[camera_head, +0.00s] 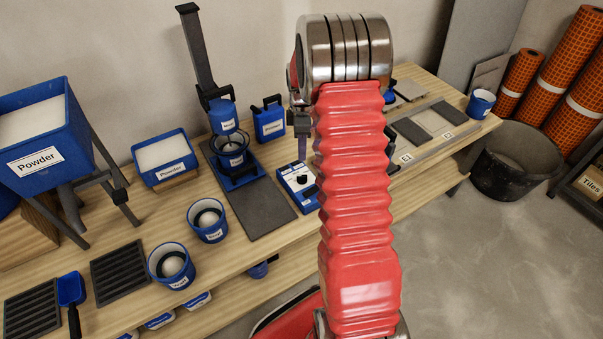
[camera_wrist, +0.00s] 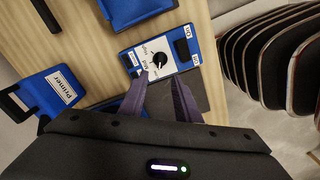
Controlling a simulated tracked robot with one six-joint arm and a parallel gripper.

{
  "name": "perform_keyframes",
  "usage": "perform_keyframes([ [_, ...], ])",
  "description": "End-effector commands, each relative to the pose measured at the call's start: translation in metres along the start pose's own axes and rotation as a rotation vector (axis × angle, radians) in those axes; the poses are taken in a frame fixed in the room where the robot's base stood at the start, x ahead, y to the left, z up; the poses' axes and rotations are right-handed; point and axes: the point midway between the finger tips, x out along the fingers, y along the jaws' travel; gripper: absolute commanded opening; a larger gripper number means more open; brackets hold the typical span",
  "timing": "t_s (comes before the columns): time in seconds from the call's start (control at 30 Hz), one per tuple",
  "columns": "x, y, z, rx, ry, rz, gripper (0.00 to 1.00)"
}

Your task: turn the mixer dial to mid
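The mixer control box (camera_wrist: 160,55) is blue with a white face, and its round black dial (camera_wrist: 158,60) sits in the middle of the face. Small lettering surrounds the dial, but I cannot tell its setting. In the head view the box (camera_head: 291,190) lies on the bench just left of my red arm. My gripper (camera_wrist: 160,76) has two purple fingers set apart, with nothing between them. In the wrist view its fingertips are just below the dial; I see no contact. In the head view my gripper (camera_head: 302,148) hangs over the box, partly hidden by my arm.
The mixer (camera_head: 221,100) with its bucket stands left of the box, beside a dark mat (camera_head: 258,210). A blue primer can (camera_head: 269,122) stands behind. Grey tiles (camera_head: 410,132) lie on the bench at right. Buckets and a powder tray (camera_head: 165,158) are farther left.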

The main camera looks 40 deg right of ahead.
Motion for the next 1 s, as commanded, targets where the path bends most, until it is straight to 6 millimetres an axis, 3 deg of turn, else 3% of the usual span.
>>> perform_keyframes([
  [0.7,0.107,-0.001,0.001,0.001,0.0,-0.003,0.3],
  [1.0,0.125,0.0,0.001,0.002,0.0,0.0,0.3],
])
